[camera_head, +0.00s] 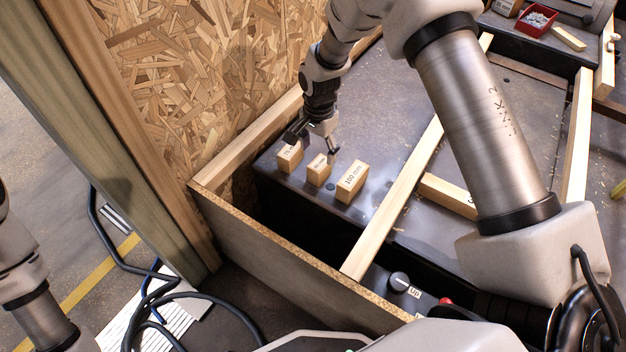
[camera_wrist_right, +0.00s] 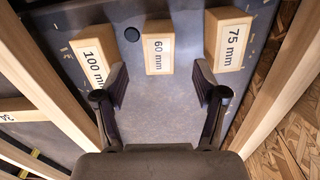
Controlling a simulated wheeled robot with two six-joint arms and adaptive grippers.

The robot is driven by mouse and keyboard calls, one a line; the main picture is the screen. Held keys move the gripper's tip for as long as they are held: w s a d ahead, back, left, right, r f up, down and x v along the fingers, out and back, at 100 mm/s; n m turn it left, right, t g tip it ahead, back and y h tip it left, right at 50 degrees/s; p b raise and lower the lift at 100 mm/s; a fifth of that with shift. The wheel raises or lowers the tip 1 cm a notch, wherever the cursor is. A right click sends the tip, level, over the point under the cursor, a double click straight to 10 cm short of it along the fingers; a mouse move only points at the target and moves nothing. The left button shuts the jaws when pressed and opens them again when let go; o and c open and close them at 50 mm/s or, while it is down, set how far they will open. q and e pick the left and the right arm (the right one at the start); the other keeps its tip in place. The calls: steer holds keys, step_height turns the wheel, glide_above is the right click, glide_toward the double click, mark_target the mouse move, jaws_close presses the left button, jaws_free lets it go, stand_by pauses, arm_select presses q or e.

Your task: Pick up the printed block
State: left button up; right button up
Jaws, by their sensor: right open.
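Three wooden blocks with printed labels stand in a row on the dark grey surface. In the head view they are the 75 mm block (camera_head: 289,157), the 60 mm block (camera_head: 318,170) and the 100 mm block (camera_head: 352,181). My right gripper (camera_head: 315,143) is open above and just behind the row. In the right wrist view, the open, empty fingers (camera_wrist_right: 161,85) point toward the 60 mm block (camera_wrist_right: 158,54), which lies centred ahead. The 100 mm block (camera_wrist_right: 93,68) is beyond the left finger, the 75 mm block (camera_wrist_right: 228,40) beyond the right. My left gripper is out of view.
A chipboard wall (camera_head: 180,85) rises behind the row, with a wooden frame edge (camera_head: 270,270) in front. A long wooden strip (camera_head: 395,205) crosses right of the blocks. Another wooden piece (camera_head: 447,196) lies beyond it. A red tray (camera_head: 536,21) sits far right.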

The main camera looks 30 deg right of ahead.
mark_target(320, 163)
steer(key=f+b, duration=0.1)
steer(key=f, duration=0.1)
steer(key=f+b, duration=0.1)
steer(key=f, duration=0.2)
steer(key=f+b, duration=0.1)
steer(key=f, duration=0.1)
steer(key=shift+d+f+b, duration=0.25)
steer(key=shift+f+b, duration=0.05)
steer(key=shift+f, duration=0.05)
steer(key=shift+r, duration=0.15)
steer(key=c, duration=1.2)
